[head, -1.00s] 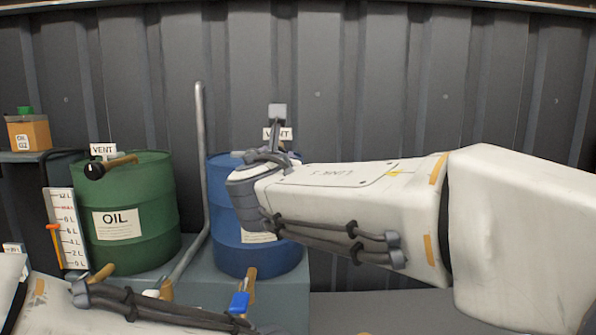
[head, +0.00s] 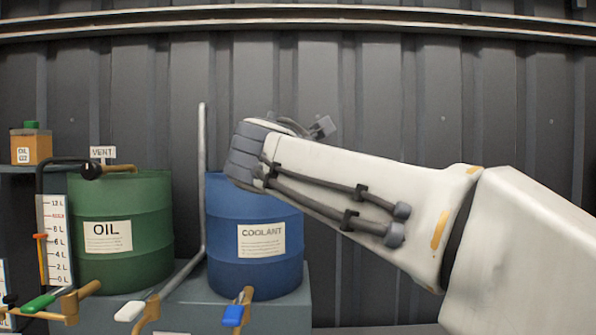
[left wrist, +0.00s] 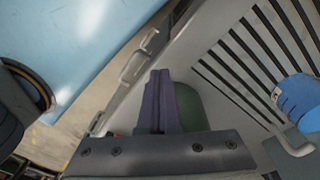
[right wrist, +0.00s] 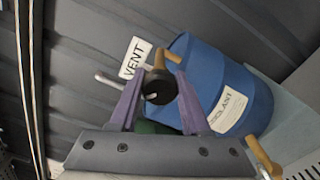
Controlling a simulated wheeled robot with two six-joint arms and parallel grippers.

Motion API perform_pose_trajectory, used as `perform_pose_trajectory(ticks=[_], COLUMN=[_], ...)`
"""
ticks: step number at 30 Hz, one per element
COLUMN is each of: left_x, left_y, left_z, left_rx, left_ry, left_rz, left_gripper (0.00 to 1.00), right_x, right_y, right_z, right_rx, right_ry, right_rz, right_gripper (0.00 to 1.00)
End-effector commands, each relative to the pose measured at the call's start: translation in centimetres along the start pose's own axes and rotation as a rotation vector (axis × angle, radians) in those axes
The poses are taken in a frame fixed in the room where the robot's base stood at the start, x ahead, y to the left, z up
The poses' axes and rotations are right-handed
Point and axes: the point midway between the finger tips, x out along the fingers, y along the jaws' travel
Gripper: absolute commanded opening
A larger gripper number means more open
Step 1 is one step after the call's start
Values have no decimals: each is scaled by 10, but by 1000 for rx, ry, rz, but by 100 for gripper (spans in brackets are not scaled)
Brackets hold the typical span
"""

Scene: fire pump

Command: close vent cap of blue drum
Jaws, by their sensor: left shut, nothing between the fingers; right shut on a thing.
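The blue drum (head: 255,225), labelled COOLANT, stands right of the green drum in the head view. Its top is partly hidden by my right arm. The drum also shows in the right wrist view (right wrist: 252,92), tilted in the picture. There a round black vent cap (right wrist: 160,87) sits between the purple fingers of my right gripper (right wrist: 158,95), which is shut on it. A brass piece (right wrist: 171,56) and a white VENT sign (right wrist: 135,58) are just beyond the cap. I cannot tell whether the cap is fully closed. My left gripper (left wrist: 160,75) is shut and empty.
A green OIL drum (head: 122,240) with its own black-ended vent (head: 92,171) stands on the left. A grey pipe (head: 203,165) rises between the drums. A blue-handled tap (head: 234,315) is in front of the blue drum. A corrugated wall (head: 440,110) is behind.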

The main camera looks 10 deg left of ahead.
Motion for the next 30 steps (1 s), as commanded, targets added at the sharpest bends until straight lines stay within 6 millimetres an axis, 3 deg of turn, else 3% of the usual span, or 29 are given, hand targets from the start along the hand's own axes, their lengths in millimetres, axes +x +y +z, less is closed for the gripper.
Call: perform_pose_trajectory(ticks=[12, 30], left_x=[33, 54], left_y=[-2, -4], left_z=[2, 3], left_rx=[0, 0], left_ry=[0, 0], left_rz=[0, 0], left_gripper=[0, 0], right_x=[0, 0], right_y=[-3, -2], right_z=[-1, 0], right_rx=[398, 814], right_ry=[-1, -3], right_rz=[0, -2], right_gripper=[0, 0])
